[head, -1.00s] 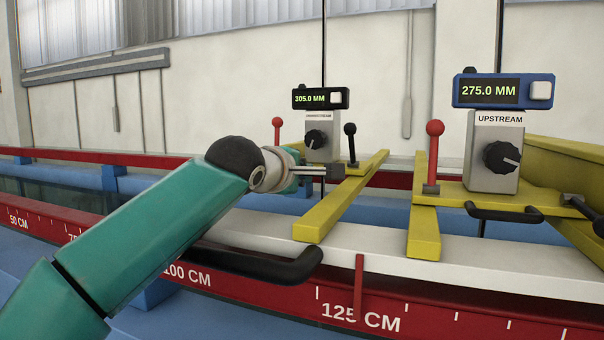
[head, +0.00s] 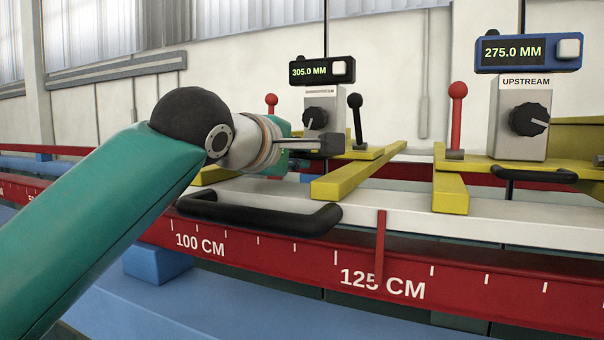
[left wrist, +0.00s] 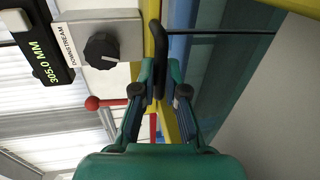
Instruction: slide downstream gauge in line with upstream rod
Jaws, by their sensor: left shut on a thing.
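The downstream gauge (head: 322,121) is a grey box with a black knob and a dark display reading 305.0 MM, on a yellow carriage (head: 360,172) across the flume rails. It also shows in the left wrist view (left wrist: 105,40). The upstream gauge (head: 520,118), with a blue display reading 275.0 MM, stands further right on its own yellow carriage (head: 451,192). My left gripper (head: 328,146) is at the downstream carriage. In the left wrist view its fingers (left wrist: 160,74) are shut on a black handle (left wrist: 155,45) beside the carriage's yellow bar. My right gripper is out of view.
A red scale rail (head: 300,253) marked 100 CM and 125 CM runs along the front, with a red pointer (head: 381,245) near 125. A black handle (head: 260,218) lies in front of the white rail. A gap separates the two carriages. Red and black levers stand beside the downstream gauge.

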